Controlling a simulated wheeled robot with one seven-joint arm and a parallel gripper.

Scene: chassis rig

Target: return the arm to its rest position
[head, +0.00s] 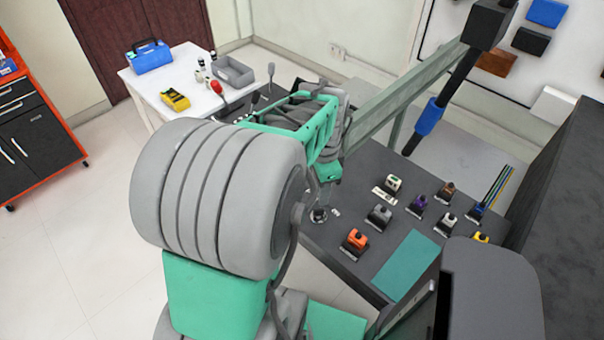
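My grey and green arm fills the left middle of the head view, with a large ribbed grey section close to the camera. I cannot pick out my gripper or its fingers in this view. The large grey section hides part of what lies behind it. A green frame-like part (318,132) shows beyond it, over the far end of the dark worktable (350,165).
Several small coloured blocks, among them an orange one (354,242), stand on the worktable beside a teal mat (405,265). A slanting beam (400,100) crosses above. A white table (152,93) holds a blue toolbox (149,58). Floor at left is clear.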

